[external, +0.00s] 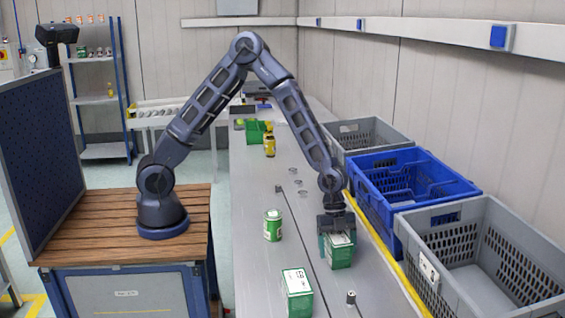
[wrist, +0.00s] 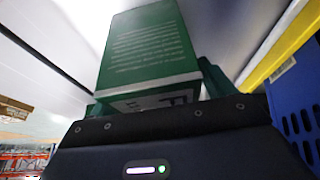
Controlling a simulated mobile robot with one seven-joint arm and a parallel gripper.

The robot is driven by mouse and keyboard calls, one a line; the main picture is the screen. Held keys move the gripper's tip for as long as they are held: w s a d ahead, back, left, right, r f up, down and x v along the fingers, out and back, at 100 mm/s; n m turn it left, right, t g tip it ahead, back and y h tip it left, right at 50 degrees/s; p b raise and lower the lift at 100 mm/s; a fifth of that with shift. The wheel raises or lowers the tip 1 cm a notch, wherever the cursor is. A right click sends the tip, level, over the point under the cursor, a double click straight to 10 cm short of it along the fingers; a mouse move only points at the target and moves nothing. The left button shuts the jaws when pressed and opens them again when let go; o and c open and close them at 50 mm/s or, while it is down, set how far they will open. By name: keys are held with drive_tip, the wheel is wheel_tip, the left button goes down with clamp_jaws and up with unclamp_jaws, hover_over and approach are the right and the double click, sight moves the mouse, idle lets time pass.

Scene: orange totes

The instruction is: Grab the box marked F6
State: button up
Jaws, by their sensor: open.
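A green box with a white top (external: 341,258) stands on the grey bench below my gripper (external: 337,238). In the wrist view this box (wrist: 150,50) sits between the fingers of my gripper (wrist: 152,92). Its white face shows part of a letter F; the rest of the mark is hidden behind the gripper body. The jaws are open, with one finger on each side of the box. I cannot tell whether they touch it. A second green and white box (external: 298,293) stands nearer the camera, to the left; its mark is too small to read.
A green can (external: 273,226) stands left of the gripper, and a small metal part (external: 351,297) lies in front. A blue crate (external: 440,177) and grey crates (external: 470,208) line the right side beyond a yellow strip. A yellow bottle (external: 269,146) stands farther back.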

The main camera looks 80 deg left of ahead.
drive_tip(key=shift+f, duration=0.15)
drive_tip(key=shift+c, duration=0.2)
drive_tip(key=c, duration=1.1)
